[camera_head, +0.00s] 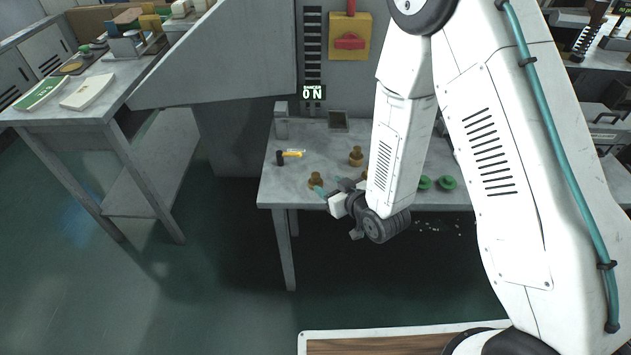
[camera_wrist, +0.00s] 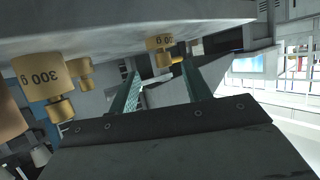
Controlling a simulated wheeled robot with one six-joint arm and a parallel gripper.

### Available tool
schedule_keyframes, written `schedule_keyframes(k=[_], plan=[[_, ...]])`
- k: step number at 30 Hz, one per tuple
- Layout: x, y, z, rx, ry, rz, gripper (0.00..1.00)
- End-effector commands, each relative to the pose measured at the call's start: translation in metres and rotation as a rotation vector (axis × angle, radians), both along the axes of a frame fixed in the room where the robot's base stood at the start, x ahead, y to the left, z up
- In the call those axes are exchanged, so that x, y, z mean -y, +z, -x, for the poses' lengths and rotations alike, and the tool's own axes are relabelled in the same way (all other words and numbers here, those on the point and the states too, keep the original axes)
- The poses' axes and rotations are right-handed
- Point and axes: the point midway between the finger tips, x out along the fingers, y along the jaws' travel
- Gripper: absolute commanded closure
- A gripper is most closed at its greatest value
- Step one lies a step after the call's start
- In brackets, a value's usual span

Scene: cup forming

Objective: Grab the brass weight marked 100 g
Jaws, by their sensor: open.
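Several brass knobbed weights stand on the grey bench. In the wrist view they appear upside down. One brass weight (camera_wrist: 160,44) lies ahead between my fingertips; its mark shows "00", and I cannot make out its first digit. In the head view one brass weight (camera_head: 316,179) is just beyond my fingertips and another (camera_head: 356,156) stands farther back. My gripper (camera_head: 329,185) is open with teal fingers, empty in the wrist view (camera_wrist: 160,72).
A yellow-and-black tool (camera_head: 290,154) lies on the bench (camera_head: 272,190) left of the weights. Green round pieces (camera_head: 446,182) are at the right, and a grey block (camera_head: 281,120) stands at the back. A slanted grey panel (camera_head: 225,60) is at left.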

Motion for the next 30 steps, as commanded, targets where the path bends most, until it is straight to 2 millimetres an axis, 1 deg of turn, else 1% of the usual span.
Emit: schedule_keyframes(k=[8, 15, 18, 26, 27, 28, 29, 30], plan=[[-0.016, -0.011, -0.022, 0.006, 0.004, -0.005, 0.51], [-0.036, -0.023, -0.049, 0.006, 0.003, -0.005, 0.51], [-0.040, -0.027, -0.056, 0.004, 0.003, -0.004, 0.51], [-0.041, -0.027, -0.059, 0.005, 0.002, -0.004, 0.51], [-0.041, -0.027, -0.059, 0.005, 0.002, -0.004, 0.57], [-0.041, -0.027, -0.059, 0.005, 0.002, -0.004, 0.65], [-0.041, -0.027, -0.059, 0.005, 0.002, -0.004, 0.74], [-0.041, -0.027, -0.059, 0.005, 0.002, -0.004, 0.85]])
